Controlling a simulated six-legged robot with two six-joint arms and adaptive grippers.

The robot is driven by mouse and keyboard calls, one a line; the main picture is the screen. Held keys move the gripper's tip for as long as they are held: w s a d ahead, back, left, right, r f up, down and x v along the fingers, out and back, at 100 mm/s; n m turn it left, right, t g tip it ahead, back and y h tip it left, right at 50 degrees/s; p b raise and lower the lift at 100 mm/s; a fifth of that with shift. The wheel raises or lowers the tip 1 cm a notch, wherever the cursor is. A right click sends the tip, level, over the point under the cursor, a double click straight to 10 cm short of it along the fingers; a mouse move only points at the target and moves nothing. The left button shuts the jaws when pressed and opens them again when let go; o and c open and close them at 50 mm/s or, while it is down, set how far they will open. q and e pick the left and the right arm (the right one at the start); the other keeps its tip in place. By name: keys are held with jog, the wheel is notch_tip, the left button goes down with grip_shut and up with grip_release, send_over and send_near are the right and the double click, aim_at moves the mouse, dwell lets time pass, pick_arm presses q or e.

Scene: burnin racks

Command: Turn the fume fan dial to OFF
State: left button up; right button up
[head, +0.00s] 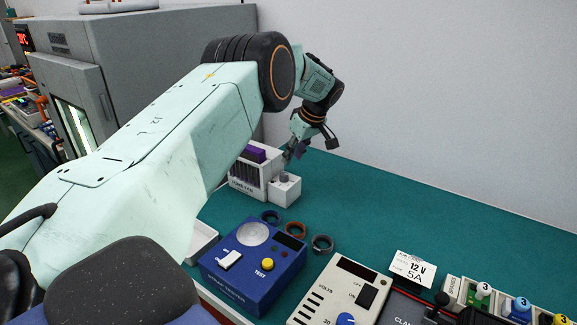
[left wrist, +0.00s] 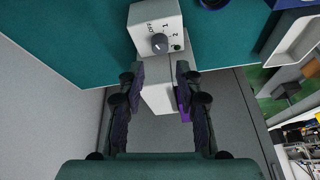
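The fume fan (head: 249,188) is a white slotted box with a purple top part, at the back edge of the green bench in the head view. Its white control box (head: 286,192) stands at its right end. In the left wrist view the control box (left wrist: 150,14) carries a dark grey dial (left wrist: 160,43) marked OFF, 1 and 2. I cannot tell which mark the dial points at. My left gripper (head: 291,153) is just above the control box. In the left wrist view my left gripper (left wrist: 161,72) is open and empty, its fingers apart, with the dial just beyond the tips. My right gripper is out of view.
A blue tester (head: 250,285) with a yellow button, several rings (head: 295,229) and a cream power supply (head: 335,300) stand in front. A grey oven-like cabinet (head: 150,60) is behind left. The bench to the right (head: 400,210) is clear.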

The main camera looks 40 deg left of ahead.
pick_arm(q)
jog(key=shift+v, duration=2)
jog(key=shift+f, duration=0.1)
